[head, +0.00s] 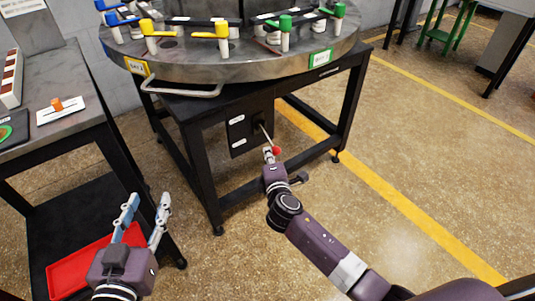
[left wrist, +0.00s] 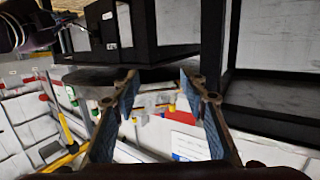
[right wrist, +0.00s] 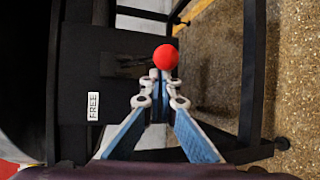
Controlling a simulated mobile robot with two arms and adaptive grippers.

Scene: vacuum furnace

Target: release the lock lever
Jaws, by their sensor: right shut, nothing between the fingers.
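The lock lever (head: 264,133) sticks out of a black panel (head: 240,132) under the round metal table and ends in a red ball (head: 276,151). In the right wrist view the red ball (right wrist: 165,57) shows just past the closed fingertips; I cannot tell whether they touch it. My right gripper (head: 268,155) is shut and empty, next to the ball. A white label reading FREE (right wrist: 93,106) is on the panel, left of the fingers. My left gripper (head: 149,200) is open and empty, low at the left; its spread fingers (left wrist: 160,80) show in the left wrist view.
The round table (head: 240,68) carries blue, yellow and green clamp-like parts and has a metal handle (head: 182,92) on its front. A side table (head: 60,135) stands at left, with a red tray (head: 62,275) below.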

